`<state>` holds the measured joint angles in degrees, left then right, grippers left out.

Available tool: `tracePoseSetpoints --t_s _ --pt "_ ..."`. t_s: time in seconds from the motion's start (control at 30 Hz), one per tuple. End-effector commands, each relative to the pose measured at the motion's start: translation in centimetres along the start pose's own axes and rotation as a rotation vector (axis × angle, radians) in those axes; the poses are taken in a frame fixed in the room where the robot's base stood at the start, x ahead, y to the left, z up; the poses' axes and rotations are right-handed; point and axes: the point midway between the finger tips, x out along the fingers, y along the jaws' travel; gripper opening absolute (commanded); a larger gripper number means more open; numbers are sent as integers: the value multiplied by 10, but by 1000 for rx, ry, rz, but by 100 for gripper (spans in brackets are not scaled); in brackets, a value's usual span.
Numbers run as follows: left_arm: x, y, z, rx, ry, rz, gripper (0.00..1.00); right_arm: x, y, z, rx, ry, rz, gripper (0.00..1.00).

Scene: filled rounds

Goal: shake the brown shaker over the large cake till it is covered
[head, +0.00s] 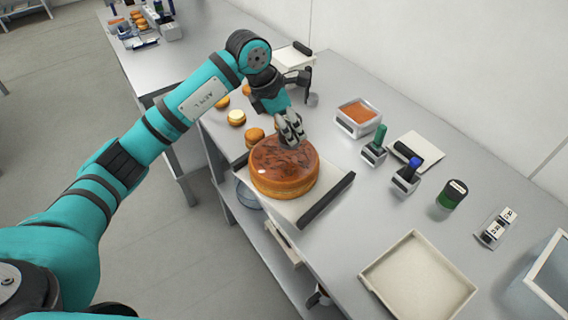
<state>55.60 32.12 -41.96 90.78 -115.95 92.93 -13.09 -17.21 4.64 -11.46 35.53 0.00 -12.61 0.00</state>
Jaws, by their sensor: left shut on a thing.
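The large cake (285,180) is round, with golden sides and a glossy brown top with darker, uneven patches. It sits on a white board (311,204) with a black edge bar. My left gripper (290,143) is just above the back of the cake's top, pointing down. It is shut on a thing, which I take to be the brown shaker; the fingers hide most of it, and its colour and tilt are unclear. No brown shaker shows standing on the table. My right gripper is not in view.
Several small cakes (236,118) lie left of the large cake. To the right stand a tub (358,132) of orange-brown filling, green-handled (378,141) and blue-handled (412,168) tools, and a dark green-banded jar (452,196). An empty cream tray (418,278) lies in front.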

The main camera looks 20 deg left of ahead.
Motion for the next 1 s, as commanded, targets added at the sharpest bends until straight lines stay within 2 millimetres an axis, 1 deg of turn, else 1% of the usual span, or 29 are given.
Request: tracePoseSetpoints --t_s 0.27,1.0 --pt "-5 0 2 0 -1 1 15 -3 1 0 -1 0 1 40" --pt "-39 0 16 0 -1 1 15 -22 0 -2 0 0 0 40"
